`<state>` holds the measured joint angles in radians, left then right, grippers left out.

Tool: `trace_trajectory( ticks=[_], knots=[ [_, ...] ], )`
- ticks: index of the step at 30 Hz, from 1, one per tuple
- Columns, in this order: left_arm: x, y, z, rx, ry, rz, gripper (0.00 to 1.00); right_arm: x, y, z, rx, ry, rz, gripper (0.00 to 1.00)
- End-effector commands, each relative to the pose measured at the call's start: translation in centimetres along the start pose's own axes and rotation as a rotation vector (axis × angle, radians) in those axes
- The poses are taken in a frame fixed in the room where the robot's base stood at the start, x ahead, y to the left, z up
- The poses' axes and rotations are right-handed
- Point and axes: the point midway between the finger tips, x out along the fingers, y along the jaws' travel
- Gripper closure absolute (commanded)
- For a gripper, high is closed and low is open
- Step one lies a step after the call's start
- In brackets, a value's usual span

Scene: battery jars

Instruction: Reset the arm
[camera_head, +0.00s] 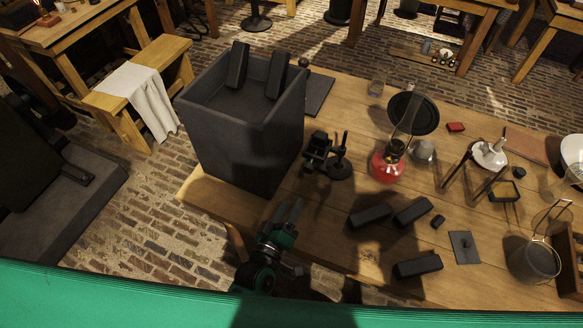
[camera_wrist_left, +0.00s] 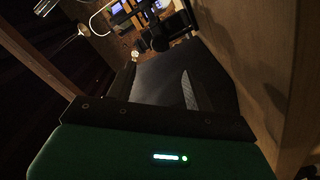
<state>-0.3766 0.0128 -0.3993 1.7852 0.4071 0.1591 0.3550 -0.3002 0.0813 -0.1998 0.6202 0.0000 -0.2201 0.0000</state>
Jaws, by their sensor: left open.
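My left gripper (camera_head: 287,212) is low in the middle of the head view, at the near edge of the wooden table. It is open, and I see nothing between its fingers. Its dark body with a green band fills the lower part of the left wrist view. A large dark grey open-topped jar (camera_head: 240,145) stands at the table's left end, just beyond the gripper. One dark block (camera_head: 237,64) and another dark block (camera_head: 276,75) stick up at its far rim. Three dark blocks lie on the table, one of them (camera_head: 417,266) near the front edge. My right gripper is not in view.
The table (camera_head: 330,215) also bears a red burner (camera_head: 387,166), a dark round disc (camera_head: 413,113), a small black stand (camera_head: 326,152), a wire-handled pot (camera_head: 535,260) and a flat grey plate (camera_head: 464,247). A bench with a white cloth (camera_head: 145,95) stands left on the brick floor.

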Motion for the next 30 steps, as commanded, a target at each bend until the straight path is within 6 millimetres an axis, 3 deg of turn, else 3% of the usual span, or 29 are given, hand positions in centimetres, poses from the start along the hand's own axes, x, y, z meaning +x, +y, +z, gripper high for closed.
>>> trace_trajectory(
  ticks=[8,14,23,30],
  knots=[
    [-0.1,0.0,-0.1,0.010,-0.013,-0.005,0.47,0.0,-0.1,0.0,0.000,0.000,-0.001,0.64],
    [-1.1,-0.5,-0.4,0.122,-0.157,-0.061,0.47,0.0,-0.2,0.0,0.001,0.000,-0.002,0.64],
    [-6.0,-2.9,-2.3,0.389,-0.501,-0.241,0.47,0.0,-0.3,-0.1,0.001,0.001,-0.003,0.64],
    [-12.3,-4.9,-5.4,0.566,-0.766,-0.423,0.47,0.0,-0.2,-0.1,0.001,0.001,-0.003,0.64]
  ],
)
